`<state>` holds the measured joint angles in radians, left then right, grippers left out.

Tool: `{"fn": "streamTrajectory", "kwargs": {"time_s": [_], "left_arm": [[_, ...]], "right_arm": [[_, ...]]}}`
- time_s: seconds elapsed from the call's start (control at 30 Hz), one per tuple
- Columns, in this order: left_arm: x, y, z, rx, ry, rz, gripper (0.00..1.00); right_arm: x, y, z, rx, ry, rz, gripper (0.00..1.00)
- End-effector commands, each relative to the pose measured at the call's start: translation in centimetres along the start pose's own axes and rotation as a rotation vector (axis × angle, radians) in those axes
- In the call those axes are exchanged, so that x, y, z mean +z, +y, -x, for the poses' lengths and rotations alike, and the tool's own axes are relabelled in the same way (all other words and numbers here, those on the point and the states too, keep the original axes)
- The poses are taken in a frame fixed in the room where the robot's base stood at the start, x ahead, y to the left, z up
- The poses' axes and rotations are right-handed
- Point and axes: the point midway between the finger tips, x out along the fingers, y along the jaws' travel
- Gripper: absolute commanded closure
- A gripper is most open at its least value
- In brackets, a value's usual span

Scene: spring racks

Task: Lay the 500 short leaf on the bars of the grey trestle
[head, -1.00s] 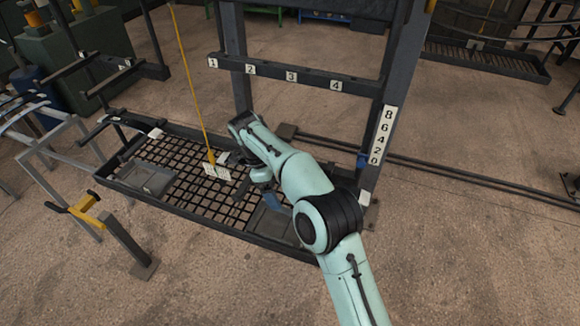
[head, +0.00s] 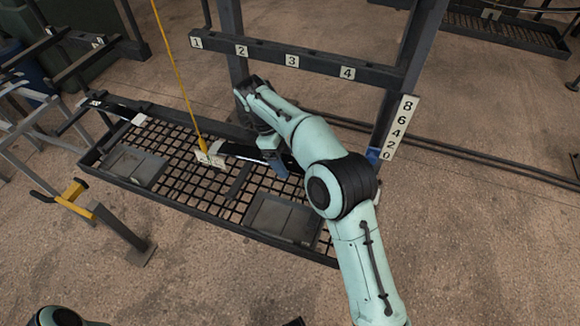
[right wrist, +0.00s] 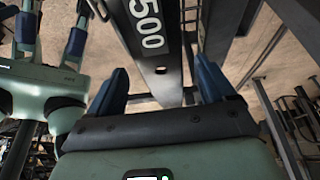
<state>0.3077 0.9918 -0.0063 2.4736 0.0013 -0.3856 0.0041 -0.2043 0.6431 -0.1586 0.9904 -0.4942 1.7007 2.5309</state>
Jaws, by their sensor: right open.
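The 500 short leaf (right wrist: 152,62) is a dark flat bar with a white "500" and a hole, lying between my right gripper's blue fingers in the right wrist view. In the head view a dark strip with a white end (head: 232,151) runs behind my right gripper (head: 272,160), over the grid tray. That gripper is open around the leaf; I cannot tell whether it touches it. The grey trestle (head: 40,138) stands at the left of the head view, partly cut off. My left gripper (right wrist: 52,38) shows at the left of the right wrist view, its blue fingers apart.
The rack has a bar numbered 1 to 4 (head: 320,65) and an upright with a height scale (head: 400,128). Its grid tray (head: 190,199) holds grey plates. A yellow cord (head: 178,75) hangs beside the leaf. A yellow-topped stand (head: 120,232) is front left.

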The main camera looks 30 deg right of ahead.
Motion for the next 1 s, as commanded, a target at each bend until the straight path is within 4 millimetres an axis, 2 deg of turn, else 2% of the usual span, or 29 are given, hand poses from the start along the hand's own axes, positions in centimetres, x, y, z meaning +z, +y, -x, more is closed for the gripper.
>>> {"fn": "streamTrajectory", "kwargs": {"time_s": [0.03,0.17,0.43,0.6,0.7,1.0], "left_arm": [[0.1,-0.2,-0.4,0.000,-0.002,0.000,0.57],[0.1,-0.3,-0.7,-0.001,-0.003,0.001,0.57],[0.1,-0.2,-0.7,-0.001,-0.002,0.000,0.57],[0.1,-0.2,-0.7,-0.001,-0.002,0.000,0.57],[0.1,-0.2,-0.7,-0.001,-0.002,0.000,0.57],[0.1,-0.2,-0.7,-0.001,-0.002,0.000,0.57]], "right_arm": [[0.0,0.0,-1.0,0.001,0.001,0.000,0.17],[0.0,0.0,-2.3,0.001,0.001,-0.001,0.17],[0.0,-0.1,-2.4,-0.001,-0.001,-0.001,0.17],[0.0,-0.1,-2.4,-0.001,-0.001,-0.001,0.72],[0.0,-0.1,-2.4,-0.001,-0.001,-0.001,1.00],[-0.1,-0.1,-2.2,-0.003,-0.004,-0.002,1.00]]}}
